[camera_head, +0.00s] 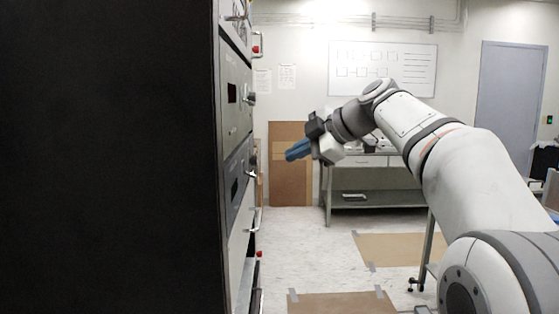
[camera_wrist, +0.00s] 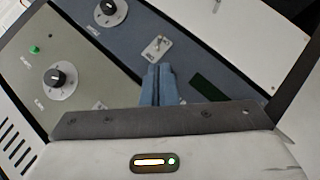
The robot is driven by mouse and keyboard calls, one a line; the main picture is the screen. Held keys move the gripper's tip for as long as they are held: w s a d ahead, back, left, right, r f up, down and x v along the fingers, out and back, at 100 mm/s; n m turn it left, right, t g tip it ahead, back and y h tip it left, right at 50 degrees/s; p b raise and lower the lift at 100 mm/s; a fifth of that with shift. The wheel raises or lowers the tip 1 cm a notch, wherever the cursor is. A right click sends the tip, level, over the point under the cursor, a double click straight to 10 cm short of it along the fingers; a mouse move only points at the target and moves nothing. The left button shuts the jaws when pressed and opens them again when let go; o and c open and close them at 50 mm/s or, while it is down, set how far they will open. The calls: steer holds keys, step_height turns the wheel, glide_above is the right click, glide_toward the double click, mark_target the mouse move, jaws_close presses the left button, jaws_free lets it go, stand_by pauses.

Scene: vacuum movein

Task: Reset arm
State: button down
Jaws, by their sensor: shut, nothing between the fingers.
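My gripper (camera_head: 297,150) has blue fingers pressed together and holds nothing. In the head view it points left toward the front of a tall equipment rack (camera_head: 237,120), with a visible gap between. In the wrist view my gripper (camera_wrist: 158,70) is shut in front of the rack's panels. A blue-grey panel (camera_wrist: 200,50) there carries a black knob and a small metal latch plate (camera_wrist: 157,48). A green-grey panel (camera_wrist: 75,70) carries another black knob (camera_wrist: 55,78) and a green button (camera_wrist: 35,50).
The rack's dark side (camera_head: 110,160) fills the left of the head view. A metal workbench (camera_head: 375,180) stands at the back, with a brown board (camera_head: 290,190) beside it. Brown mats (camera_head: 340,302) lie on the floor. The floor between rack and workbench is mostly clear.

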steer(key=shift+d, duration=0.2)
steer(key=shift+s+r, duration=0.1)
steer(key=shift+s, duration=0.05)
steer(key=s+d+f+m+g+h+p, duration=0.1)
steer(key=s+d+f+m+h+p, duration=0.2)
steer(key=s+f+m, duration=0.4)
steer(key=s+d+f+m+g+h+p, duration=0.1)
steer(key=s+d+f+m+h+p, duration=0.2)
steer(key=s+f+m, duration=0.4)
steer(key=s+d+f+m+g+h+p, duration=0.2)
steer(key=s+d+f+m+p, duration=0.3)
steer(key=s+f+m, duration=0.3)
steer(key=s+d+f+h, duration=0.1)
steer(key=s+f, duration=0.2)
steer(key=s, duration=0.4)
steer(key=shift+d+h, duration=0.25)
steer(key=shift+h, duration=0.15)
steer(key=shift+s+a, duration=0.1)
steer(key=shift+a, duration=0.05)
